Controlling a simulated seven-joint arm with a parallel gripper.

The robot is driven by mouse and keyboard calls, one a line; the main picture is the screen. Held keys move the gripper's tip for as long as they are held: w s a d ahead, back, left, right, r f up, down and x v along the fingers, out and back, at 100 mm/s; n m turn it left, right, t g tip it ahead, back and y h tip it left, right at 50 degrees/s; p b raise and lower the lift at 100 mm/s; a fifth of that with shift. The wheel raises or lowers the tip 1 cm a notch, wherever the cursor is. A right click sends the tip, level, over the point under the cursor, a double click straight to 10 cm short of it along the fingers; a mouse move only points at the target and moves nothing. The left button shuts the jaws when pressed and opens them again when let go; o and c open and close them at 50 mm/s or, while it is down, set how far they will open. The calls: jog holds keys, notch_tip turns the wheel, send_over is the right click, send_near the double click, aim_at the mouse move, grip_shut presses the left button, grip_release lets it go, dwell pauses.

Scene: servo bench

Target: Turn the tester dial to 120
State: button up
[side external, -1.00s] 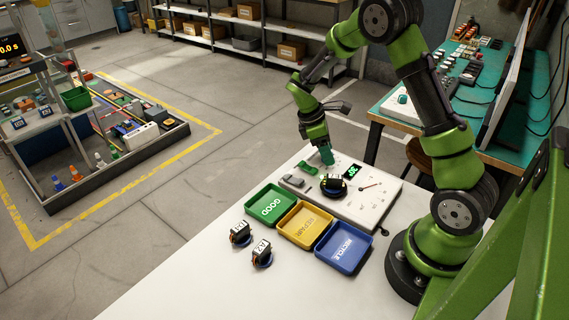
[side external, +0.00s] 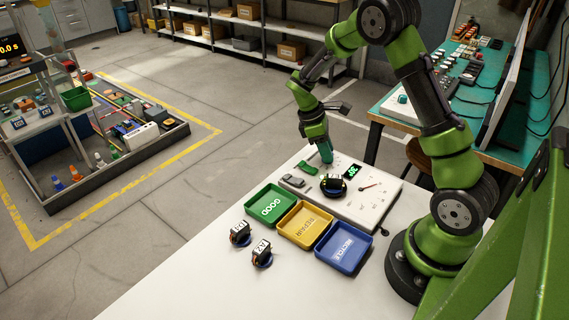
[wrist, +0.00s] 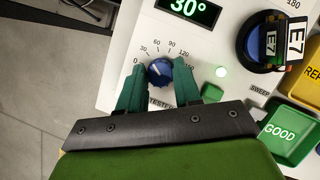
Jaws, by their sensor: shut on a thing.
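The tester (side external: 376,205) is a pale box on the white table. In the wrist view its blue dial (wrist: 159,72) has a white pointer, toward the upper left near the 30 mark, on a scale marked 0, 30, 60, 90, 120 and beyond. The green display (wrist: 188,8) reads 30°. My gripper (wrist: 159,80) has one teal finger on each side of the dial and is shut on it. In the side view my gripper (side external: 326,155) reaches down to the tester's far end and hides the dial.
A servo labelled E7 (wrist: 294,42) sits on the tester beside the dial. Green (side external: 270,205), yellow (side external: 304,226) and blue (side external: 343,247) trays stand along the tester's near side. Two more servos (side external: 240,233) (side external: 262,253) stand on the table. The table's front is clear.

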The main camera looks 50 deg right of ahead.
jog(key=m+y, duration=0.1)
jog(key=m, duration=0.3)
jog(key=shift+w+d+y, duration=0.1)
jog(key=shift+d+y, duration=0.05)
jog(key=shift+y, duration=0.25)
jog(key=m+y, duration=0.1)
jog(key=m, duration=0.3)
jog(key=shift+d, duration=0.1)
jog(key=m+y, duration=0.1)
jog(key=m, duration=0.3)
jog(key=shift+d+y, duration=0.1)
jog(key=shift+y, duration=0.3)
jog(key=shift+m+t+y, duration=0.6)
jog(key=shift+m, duration=1.6)
jog(key=o, duration=1)
jog(key=shift+d+r, duration=0.1)
jog(key=v, duration=1.6)
jog(key=shift+d+r, duration=0.25)
jog(key=shift+r, duration=0.05)
